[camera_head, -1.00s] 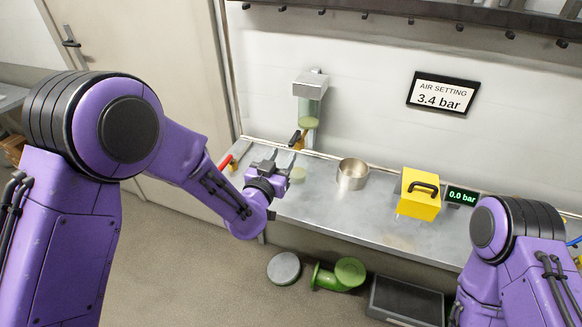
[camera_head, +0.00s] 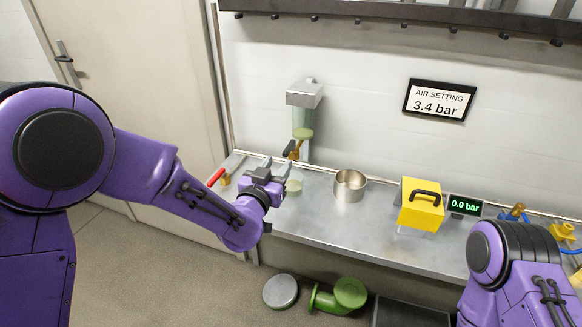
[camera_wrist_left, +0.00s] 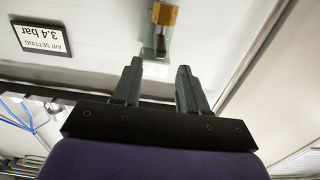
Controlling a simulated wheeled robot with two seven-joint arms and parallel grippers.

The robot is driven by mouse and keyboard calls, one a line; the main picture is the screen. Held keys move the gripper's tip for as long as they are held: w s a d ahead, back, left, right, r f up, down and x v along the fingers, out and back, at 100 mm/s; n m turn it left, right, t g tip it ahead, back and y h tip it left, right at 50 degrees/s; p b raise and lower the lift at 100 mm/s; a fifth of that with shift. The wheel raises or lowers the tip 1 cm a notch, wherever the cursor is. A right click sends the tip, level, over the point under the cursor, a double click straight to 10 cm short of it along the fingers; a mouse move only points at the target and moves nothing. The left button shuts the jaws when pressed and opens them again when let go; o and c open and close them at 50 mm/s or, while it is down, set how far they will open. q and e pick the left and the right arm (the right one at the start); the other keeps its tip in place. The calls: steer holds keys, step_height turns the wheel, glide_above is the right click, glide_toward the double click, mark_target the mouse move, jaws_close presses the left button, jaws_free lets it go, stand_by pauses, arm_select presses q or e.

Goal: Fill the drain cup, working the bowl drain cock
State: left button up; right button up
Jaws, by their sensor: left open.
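The wall-mounted unit has a grey top and a clear bowl (camera_head: 303,118) with pale green at its bottom. Its brass drain cock with a dark lever (camera_head: 291,149) is below; brass also shows at the top of the left wrist view (camera_wrist_left: 165,14). My left gripper (camera_head: 281,166) is open and empty, a little below and in front of the cock; its fingers (camera_wrist_left: 156,85) are apart in the wrist view. A small pale round thing (camera_head: 294,186), perhaps the drain cup, is on the bench, partly hidden by the gripper. My right gripper is out of view.
A steel pot (camera_head: 349,186), a yellow box with a black handle (camera_head: 421,204) and a display reading 0.0 bar (camera_head: 465,205) stand along the bench. A red-handled item (camera_head: 216,177) is left of my gripper. Green parts (camera_head: 338,295) lie on the floor.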

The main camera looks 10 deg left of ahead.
mark_target(290, 144)
arm_select(q)
steer(key=w+p, duration=0.1)
steer(key=w, duration=0.2)
steer(key=w+d+p, duration=0.1)
steer(key=w, duration=0.2)
steer(key=w+d, duration=0.1)
steer(key=w, duration=0.3)
steer(key=shift+r+p, duration=0.1)
steer(key=shift+p, duration=0.3)
jaws_close()
